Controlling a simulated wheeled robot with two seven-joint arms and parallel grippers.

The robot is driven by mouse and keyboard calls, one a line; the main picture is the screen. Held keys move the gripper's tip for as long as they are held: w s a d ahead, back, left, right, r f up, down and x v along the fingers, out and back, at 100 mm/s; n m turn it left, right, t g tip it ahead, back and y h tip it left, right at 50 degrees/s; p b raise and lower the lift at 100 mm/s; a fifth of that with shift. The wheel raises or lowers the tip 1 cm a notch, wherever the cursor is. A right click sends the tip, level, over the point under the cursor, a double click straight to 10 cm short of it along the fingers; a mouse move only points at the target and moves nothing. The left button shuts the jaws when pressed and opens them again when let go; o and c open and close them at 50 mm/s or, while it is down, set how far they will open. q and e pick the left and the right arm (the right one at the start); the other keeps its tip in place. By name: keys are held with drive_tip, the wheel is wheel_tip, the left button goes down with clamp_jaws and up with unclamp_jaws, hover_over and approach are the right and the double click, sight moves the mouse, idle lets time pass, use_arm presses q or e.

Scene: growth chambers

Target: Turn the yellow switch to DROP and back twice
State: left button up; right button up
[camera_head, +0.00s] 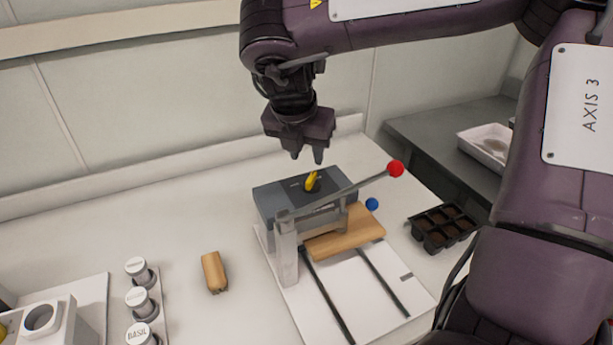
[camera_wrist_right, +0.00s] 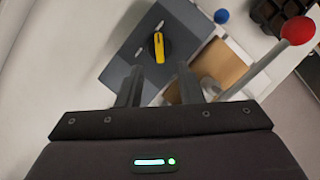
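The yellow switch (camera_head: 311,181) sits on the dark top of a grey box at the back of a press-like device. It also shows in the right wrist view (camera_wrist_right: 159,47), lying along a dark round dial. Small marks beside the dial are too small to read. My right gripper (camera_head: 307,157) points down just above and behind the switch, apart from it. Its two fingers (camera_wrist_right: 170,88) are spread with nothing between them, and the switch lies beyond their tips in the wrist view. My left gripper is not in view.
A lever with a red knob (camera_head: 396,168) rises beside the switch, with a blue knob (camera_head: 372,204) near a wooden block (camera_head: 345,232). A black seedling tray (camera_head: 441,227) stands right. The counter between is clear.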

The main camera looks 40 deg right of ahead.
sight(311, 176)
drive_tip(key=p+x, duration=0.1)
drive_tip(key=x, duration=0.7)
drive_tip(key=shift+w, duration=0.1)
clamp_jaws()
